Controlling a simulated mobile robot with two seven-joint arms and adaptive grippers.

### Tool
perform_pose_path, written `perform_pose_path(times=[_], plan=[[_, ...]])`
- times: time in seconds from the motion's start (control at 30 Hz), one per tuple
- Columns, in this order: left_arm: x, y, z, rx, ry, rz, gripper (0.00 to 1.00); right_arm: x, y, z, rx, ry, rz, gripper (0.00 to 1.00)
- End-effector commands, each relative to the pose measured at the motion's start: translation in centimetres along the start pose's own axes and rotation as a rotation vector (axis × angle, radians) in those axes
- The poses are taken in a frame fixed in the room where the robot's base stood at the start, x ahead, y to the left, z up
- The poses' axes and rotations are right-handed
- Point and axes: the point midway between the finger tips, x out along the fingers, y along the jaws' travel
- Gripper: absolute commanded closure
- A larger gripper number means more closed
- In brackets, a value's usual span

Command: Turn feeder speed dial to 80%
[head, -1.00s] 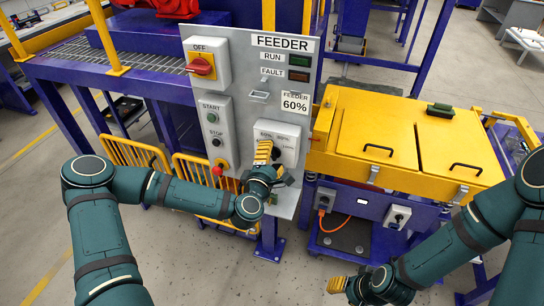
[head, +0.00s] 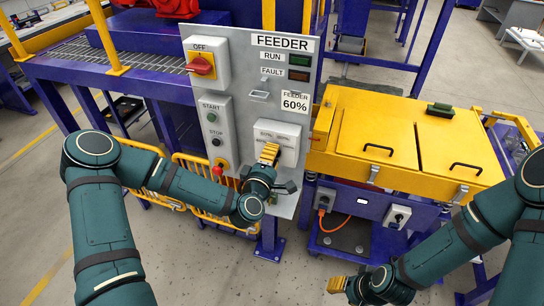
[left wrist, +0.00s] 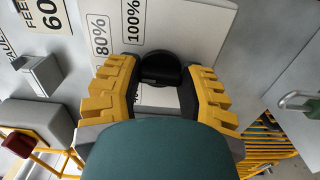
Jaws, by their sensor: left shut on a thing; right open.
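The feeder speed dial box (head: 290,135) is a pale box low on the grey feeder panel (head: 232,120). Its black dial knob (left wrist: 160,68) shows in the left wrist view, near the printed 80% (left wrist: 101,35) and 100% (left wrist: 132,20) labels. My left gripper (head: 268,152) is at the dial, its yellow fingers hiding the knob in the head view. In the left wrist view the gripper (left wrist: 160,85) is shut on the knob, one finger each side. A placard (head: 295,103) reads FEEDER 60%. My right gripper (head: 338,285) is open, low and away from the panel.
The panel also carries a red OFF switch (head: 201,66), START button (head: 211,117), STOP button (head: 216,142) and a red-knobbed control (head: 218,168). A yellow-lidded feeder (head: 400,140) stands to the right. Yellow railings (head: 190,175) stand behind my left arm.

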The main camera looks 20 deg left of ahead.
Motion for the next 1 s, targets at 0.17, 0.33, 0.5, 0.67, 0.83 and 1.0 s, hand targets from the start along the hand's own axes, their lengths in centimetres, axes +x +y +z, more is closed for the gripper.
perform_pose_path(times=[0.17,0.33,0.5,0.67,0.83,1.0], plan=[[0.05,0.08,0.05,0.131,0.000,0.005,0.95,0.39,0.15,0.17,-0.001,-0.004,0.000,0.53],[0.05,0.05,-0.01,0.228,0.001,0.004,0.95,0.70,0.26,0.31,-0.002,-0.007,-0.001,0.53],[0.05,0.07,0.02,0.288,0.000,0.004,0.95,0.90,0.34,0.32,-0.002,-0.007,-0.001,0.53],[0.04,0.07,-0.03,0.315,0.002,0.003,0.95,0.98,0.37,0.29,-0.002,-0.006,-0.001,0.53],[0.05,0.09,-0.03,0.322,0.002,0.003,0.95,0.99,0.37,0.28,-0.002,-0.005,-0.001,0.53],[0.06,0.10,-0.03,0.321,0.002,0.003,0.95,0.98,0.36,0.27,-0.002,-0.005,-0.001,0.53]])
